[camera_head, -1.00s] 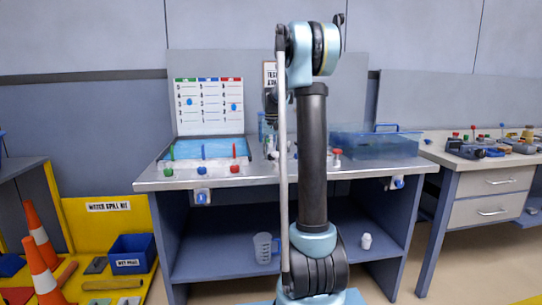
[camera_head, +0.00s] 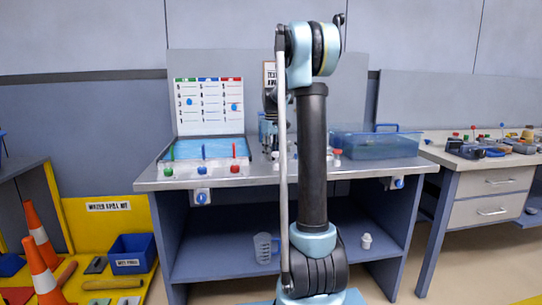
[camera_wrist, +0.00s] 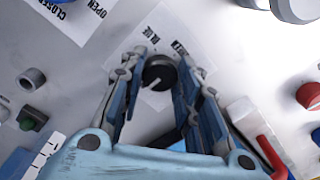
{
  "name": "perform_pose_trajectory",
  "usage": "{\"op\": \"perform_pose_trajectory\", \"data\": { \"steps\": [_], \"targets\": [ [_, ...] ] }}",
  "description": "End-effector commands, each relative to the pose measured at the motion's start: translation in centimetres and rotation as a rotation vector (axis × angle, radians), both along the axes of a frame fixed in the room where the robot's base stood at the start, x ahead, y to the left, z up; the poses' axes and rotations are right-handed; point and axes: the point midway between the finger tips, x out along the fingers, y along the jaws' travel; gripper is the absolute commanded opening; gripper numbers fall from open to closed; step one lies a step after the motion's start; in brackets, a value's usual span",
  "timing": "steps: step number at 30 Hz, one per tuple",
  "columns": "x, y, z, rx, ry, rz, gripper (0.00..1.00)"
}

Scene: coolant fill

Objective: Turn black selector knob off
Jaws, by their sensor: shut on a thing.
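The black selector knob (camera_wrist: 159,72) sits on the pale panel in the wrist view, with a pale line on its face. It lies between the two blue fingers of my gripper (camera_wrist: 160,68), which is shut on it. White labels lie around it. One reads BLUE; the print of the one beside the right fingertip is partly hidden. In the head view my own arm hides the knob and most of my gripper.
In the wrist view a red knob (camera_wrist: 309,96) is at the right edge, and a green-and-black switch (camera_wrist: 31,118) is at the left. In the head view a clear blue tank (camera_head: 375,145) stands right of my arm on the bench (camera_head: 390,167).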

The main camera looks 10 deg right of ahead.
Motion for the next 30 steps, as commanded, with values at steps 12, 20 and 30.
{"op": "perform_pose_trajectory", "data": {
  "steps": [12, 20, 30],
  "targets": [
    [-0.15, -0.21, -0.03, -0.003, 0.003, 0.027, 0.06],
    [-0.14, -0.22, -0.03, -0.003, 0.003, 0.025, 0.51],
    [-0.07, -0.14, 0.06, -0.002, 0.001, 0.026, 0.51]
  ]
}}
